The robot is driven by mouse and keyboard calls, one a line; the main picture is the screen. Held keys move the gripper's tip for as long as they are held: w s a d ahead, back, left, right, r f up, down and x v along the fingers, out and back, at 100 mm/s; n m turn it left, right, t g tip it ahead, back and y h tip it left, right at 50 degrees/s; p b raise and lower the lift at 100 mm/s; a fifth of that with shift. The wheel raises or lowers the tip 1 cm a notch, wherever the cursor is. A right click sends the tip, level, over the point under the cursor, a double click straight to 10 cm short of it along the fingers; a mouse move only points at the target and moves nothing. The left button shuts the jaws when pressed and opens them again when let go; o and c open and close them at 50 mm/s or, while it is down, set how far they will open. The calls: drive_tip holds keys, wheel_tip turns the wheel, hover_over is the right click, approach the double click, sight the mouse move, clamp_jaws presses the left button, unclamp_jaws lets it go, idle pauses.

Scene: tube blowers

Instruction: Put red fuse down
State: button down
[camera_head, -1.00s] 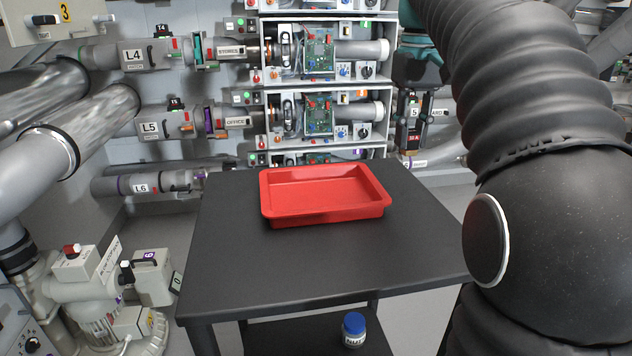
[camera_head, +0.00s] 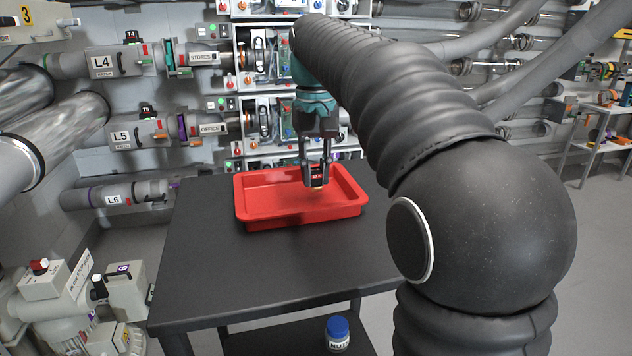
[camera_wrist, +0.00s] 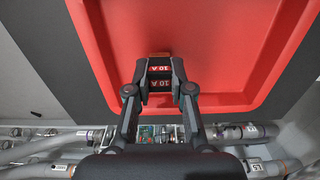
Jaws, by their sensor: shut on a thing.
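The red fuse (camera_wrist: 159,70) is held between the fingertips of my gripper (camera_wrist: 159,82) in the wrist view. It has a red band reading 10 A, with a darker 10 A marking below. In the head view my gripper (camera_head: 316,180) points down over the red tray (camera_head: 300,218), and the fuse shows as a small dark piece with a red label (camera_head: 317,177). The fuse appears to be above the tray floor; the exact gap is hard to tell. The tray also shows below the gripper in the wrist view (camera_wrist: 215,45) and looks empty.
The tray stands on a dark table (camera_head: 230,270). A jar with a blue lid (camera_head: 338,333) is on the lower shelf. Behind are wall panels with circuit boards, and pipes labelled L4, L5 and L6. The tabletop around the tray is clear.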

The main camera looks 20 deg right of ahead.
sight(316, 170)
drive_tip(key=shift+f, duration=0.95)
drive_tip(key=c, duration=1)
unclamp_jaws()
drive_tip(key=shift+c, duration=0.2)
wheel_tip(316, 170, up, 12)
drive_tip(key=p, duration=0.3)
drive_tip(key=shift+d, duration=0.1)
